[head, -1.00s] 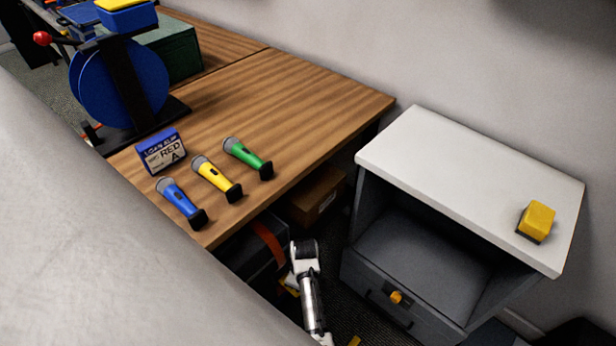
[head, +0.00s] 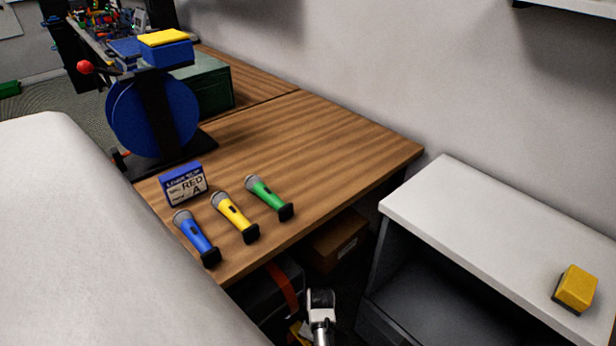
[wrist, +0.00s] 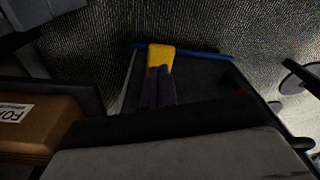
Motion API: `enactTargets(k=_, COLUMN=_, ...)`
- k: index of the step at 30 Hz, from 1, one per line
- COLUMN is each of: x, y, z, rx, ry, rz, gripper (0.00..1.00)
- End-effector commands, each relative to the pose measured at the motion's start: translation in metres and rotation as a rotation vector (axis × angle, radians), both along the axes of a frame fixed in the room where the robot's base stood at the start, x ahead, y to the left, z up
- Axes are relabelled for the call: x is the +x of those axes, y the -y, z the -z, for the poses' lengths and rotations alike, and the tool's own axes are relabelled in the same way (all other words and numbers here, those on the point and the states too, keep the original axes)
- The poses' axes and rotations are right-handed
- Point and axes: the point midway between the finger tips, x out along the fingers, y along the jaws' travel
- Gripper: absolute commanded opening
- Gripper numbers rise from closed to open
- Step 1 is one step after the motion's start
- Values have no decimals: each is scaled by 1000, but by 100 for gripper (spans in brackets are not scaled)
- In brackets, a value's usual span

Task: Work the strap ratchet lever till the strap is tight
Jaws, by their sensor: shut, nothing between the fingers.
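In the head view an orange-red strap (head: 283,288) runs over a dark case (head: 262,296) under the table. I cannot make out its ratchet or tension there. In the wrist view my gripper (wrist: 158,70) shows as two dark fingers, side by side and shut with nothing between them. A yellow piece (wrist: 161,54) is at the fingertips; it may be the ratchet lever, and I cannot tell whether they touch. A dark flat surface (wrist: 205,75) lies behind it, with a thin blue bar (wrist: 205,54) along its far edge.
A cardboard box (head: 333,240) is under the table. A white-topped cabinet (head: 490,225) stands right, with a yellow block (head: 576,289).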

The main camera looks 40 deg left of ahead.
Motion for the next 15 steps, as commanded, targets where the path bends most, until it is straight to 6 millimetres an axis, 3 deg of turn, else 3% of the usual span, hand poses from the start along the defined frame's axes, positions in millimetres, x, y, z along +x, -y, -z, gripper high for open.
enactTargets(k=1, x=0, y=-1, z=12, rx=0, ry=0, rz=0, gripper=0)
enactTargets(k=6, x=-1, y=-3, z=34, rx=0, ry=0, rz=-1, gripper=0)
enactTargets(k=15, x=-2, y=-5, z=53, rx=0, ry=0, rz=-1, gripper=0)
